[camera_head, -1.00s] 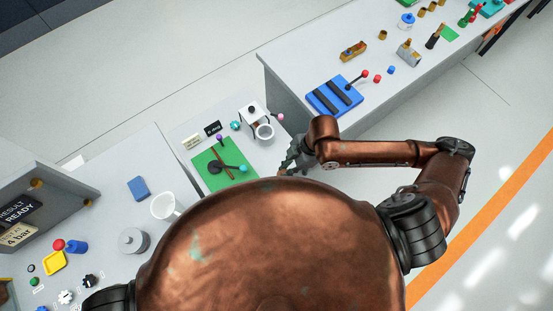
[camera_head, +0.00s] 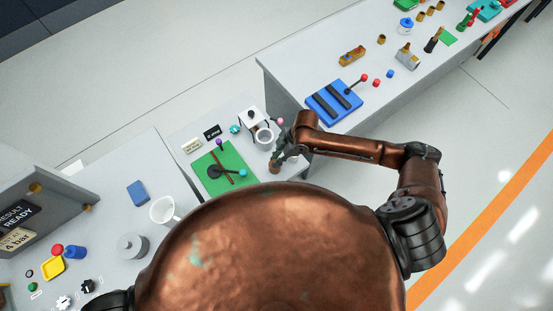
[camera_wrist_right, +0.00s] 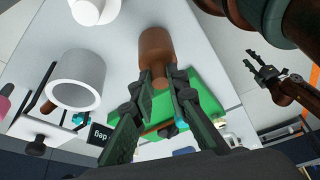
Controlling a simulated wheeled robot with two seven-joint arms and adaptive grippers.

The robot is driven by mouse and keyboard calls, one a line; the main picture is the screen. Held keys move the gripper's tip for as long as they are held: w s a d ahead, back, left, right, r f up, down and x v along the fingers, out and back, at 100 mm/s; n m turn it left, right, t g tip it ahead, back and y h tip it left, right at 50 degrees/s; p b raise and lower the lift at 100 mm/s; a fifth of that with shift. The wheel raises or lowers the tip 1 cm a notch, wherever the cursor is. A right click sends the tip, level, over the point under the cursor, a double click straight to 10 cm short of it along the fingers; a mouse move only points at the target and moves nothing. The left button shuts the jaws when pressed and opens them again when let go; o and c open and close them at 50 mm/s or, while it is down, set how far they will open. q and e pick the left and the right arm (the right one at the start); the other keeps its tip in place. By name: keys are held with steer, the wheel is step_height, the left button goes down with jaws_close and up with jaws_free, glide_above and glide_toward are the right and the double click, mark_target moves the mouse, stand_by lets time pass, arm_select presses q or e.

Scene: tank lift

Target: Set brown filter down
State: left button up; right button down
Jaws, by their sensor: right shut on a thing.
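The brown filter (camera_head: 275,168) is a small brown cylinder at the right edge of the small white table, right of the green plate (camera_head: 213,158). My right gripper (camera_head: 279,158) is shut on it. In the right wrist view the filter (camera_wrist_right: 156,48) shows a wide body and a narrower neck between the fingertips (camera_wrist_right: 160,88). I cannot tell whether its end touches the table. My left gripper (camera_wrist_right: 260,68) shows only at the right of the right wrist view, empty, with its fingers apart.
A stand with a white cup (camera_head: 265,134) and a pink ball (camera_head: 280,121) is close beside the filter. The green plate carries a dark lever with cyan and purple balls. A bench with a blue fixture (camera_head: 334,103) stands to the right.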

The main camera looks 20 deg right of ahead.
steer(key=shift+f, duration=0.25)
steer(key=shift+f, duration=0.15)
steer(key=c, duration=1.9)
jaws_free()
steer(key=v, duration=1.2)
